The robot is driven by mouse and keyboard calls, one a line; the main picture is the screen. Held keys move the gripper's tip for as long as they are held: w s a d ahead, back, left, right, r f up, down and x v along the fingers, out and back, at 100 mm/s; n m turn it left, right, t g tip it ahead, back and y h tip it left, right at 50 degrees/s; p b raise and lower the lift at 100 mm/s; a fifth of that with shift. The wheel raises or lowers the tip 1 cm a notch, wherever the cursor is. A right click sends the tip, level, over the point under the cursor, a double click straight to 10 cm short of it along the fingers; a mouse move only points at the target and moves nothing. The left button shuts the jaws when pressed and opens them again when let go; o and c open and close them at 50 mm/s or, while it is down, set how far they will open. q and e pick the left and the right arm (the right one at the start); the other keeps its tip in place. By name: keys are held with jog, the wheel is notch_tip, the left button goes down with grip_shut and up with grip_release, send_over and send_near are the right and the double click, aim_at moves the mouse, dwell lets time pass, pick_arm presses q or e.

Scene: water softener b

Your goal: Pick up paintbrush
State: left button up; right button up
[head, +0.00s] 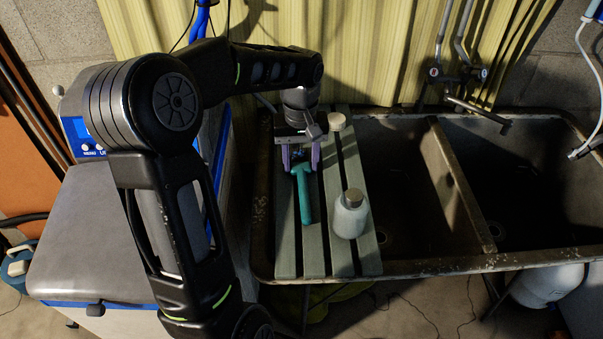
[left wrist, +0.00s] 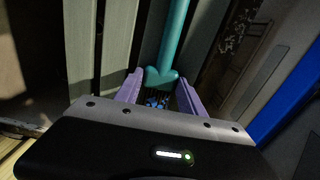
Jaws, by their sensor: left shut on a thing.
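The paintbrush (head: 305,195) has a teal handle and head and lies along the grey-green slatted board over the left part of the sink. In the left wrist view the paintbrush (left wrist: 172,45) runs from the top edge down to its wide head, with dark bristles below. My left gripper (head: 301,162) reaches down from above at the far end of the brush. Its purple fingers also show in the left wrist view (left wrist: 160,93), one on each side of the wide head, shut on it. The bristles are partly hidden between the fingers. My right gripper is not in view.
A white bottle with a tan lid (head: 350,214) stands on the slats to the right of the brush. A second tan-topped container (head: 337,122) stands at the back of the slats. Two open sink basins (head: 433,268) lie to the right, with faucet pipes (head: 458,75) behind.

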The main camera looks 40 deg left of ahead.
pick_arm(q)
notch_tip(320, 180, up, 10)
dwell(0.6)
dwell(0.5)
